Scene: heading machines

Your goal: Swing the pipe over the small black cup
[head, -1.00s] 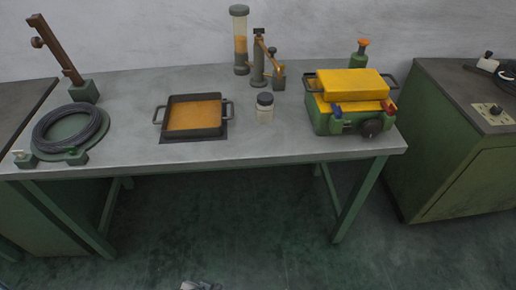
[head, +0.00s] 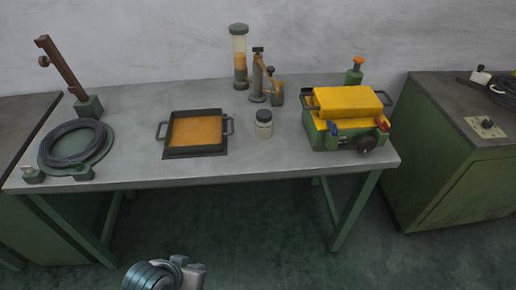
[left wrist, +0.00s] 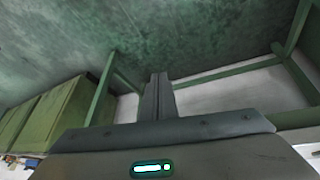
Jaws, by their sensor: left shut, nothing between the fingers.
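A grey upright post (head: 257,82) with a brass-coloured pipe (head: 270,76) on its right side stands at the back middle of the bench in the head view. The pipe slants down to the right. A small dark cup-like piece (head: 277,96) sits close under its right end; I cannot tell whether they touch. My left arm shows low in the head view, in front of the bench and well short of the post. In the left wrist view my left gripper (left wrist: 157,82) is shut and empty, with floor and bench legs beyond it. My right gripper is not in view.
A green cabinet (head: 455,182) stands right.

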